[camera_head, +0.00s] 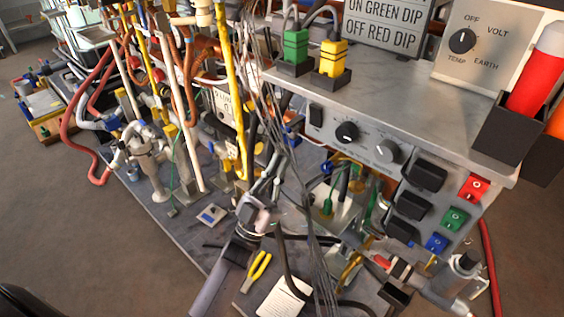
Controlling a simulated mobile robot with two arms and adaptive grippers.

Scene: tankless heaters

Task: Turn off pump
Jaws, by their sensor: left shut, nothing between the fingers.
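My left gripper (265,193) reaches up from the lower middle, and its grey arm runs down to the bottom edge. Its fingers look shut and empty, though they are small and partly lost among wires. A red square switch (474,188), a green one (454,218) and a blue one (436,243) sit in a slanted row on the right. The gripper is well left of them and apart from them. I cannot tell which object is the pump. A sign (388,22) reads "ON GREEN DIP OFF RED DIP". My right gripper is not clearly seen.
A grey cabinet (400,85) carries green (295,47) and yellow (332,55) plugs and a dial panel (482,40). Black knobs and sockets line its front. Pipes and hanging wires crowd the middle. Yellow pliers (258,268) lie below.

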